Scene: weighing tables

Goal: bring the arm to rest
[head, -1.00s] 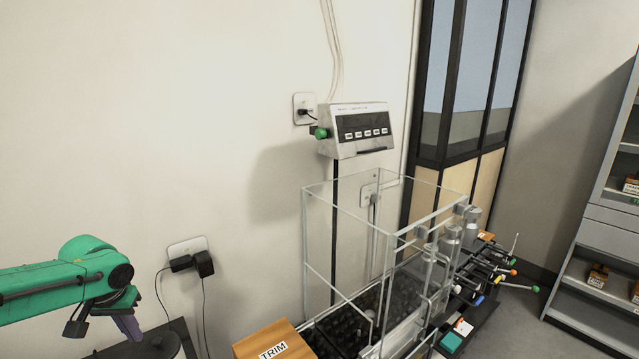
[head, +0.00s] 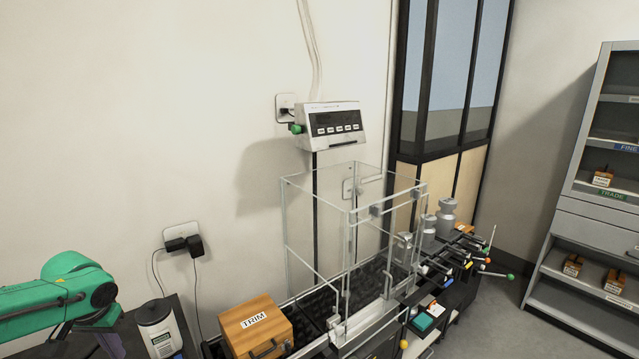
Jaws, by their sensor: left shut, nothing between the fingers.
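My left arm is green and comes in at the lower left. Its gripper (head: 112,346) points down at the bottom edge of the picture, with its tips close to the edge or cut off. My right gripper is not in view.
A wooden TRIM box (head: 254,326) stands right of the canister. A clear glass enclosure (head: 352,255) stands beyond it, below a wall-mounted display (head: 330,126). Metal weights (head: 446,218) stand behind. Shelves (head: 600,210) are at the right.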

